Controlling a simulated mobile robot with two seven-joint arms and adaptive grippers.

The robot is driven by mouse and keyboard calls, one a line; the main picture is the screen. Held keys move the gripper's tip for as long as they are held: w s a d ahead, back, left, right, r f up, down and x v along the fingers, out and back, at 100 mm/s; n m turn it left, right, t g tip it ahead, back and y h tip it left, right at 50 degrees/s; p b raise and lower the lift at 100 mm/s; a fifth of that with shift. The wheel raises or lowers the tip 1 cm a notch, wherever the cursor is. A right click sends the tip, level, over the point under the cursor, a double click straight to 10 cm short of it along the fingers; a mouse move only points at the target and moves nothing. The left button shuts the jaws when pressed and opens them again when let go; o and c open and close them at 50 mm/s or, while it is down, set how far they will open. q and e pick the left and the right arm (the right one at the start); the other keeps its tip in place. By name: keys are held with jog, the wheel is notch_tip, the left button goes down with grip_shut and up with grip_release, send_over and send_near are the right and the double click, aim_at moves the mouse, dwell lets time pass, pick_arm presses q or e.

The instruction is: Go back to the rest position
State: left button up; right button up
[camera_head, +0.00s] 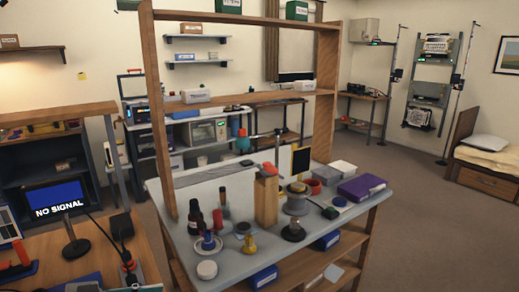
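Neither of my grippers nor my arms can be made out in the head view. A grey-topped workbench (222,262) with a wooden frame stands in front of me. Details of the small parts are too small to tell.
A purple box (362,187) lies at the bench's right end. At lower left, a wooden desk (165,262) holds a "NO SIGNAL" monitor (55,202). Shelving stands behind. A bed (485,160) is at far right. Open carpet (430,220) lies right of the bench.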

pick_arm(q)
jog(key=s+d+f+n+t+y, duration=0.1)
jog(key=s+d+f+n+y, duration=0.1)
jog(key=f, duration=0.6)
jog(key=s+d+f+n+t+y, duration=0.1)
jog(key=d+f+t, duration=0.15)
jog(key=f, duration=0.65)
jog(key=s+a+f+n+y, duration=0.1)
jog(key=s+f+n+y, duration=0.3)
jog(key=s+f, duration=0.7)
jog(key=shift+f+g+y, duration=0.25)
jog(key=shift+g+y, duration=0.1)
jog(key=shift+y, duration=0.45)
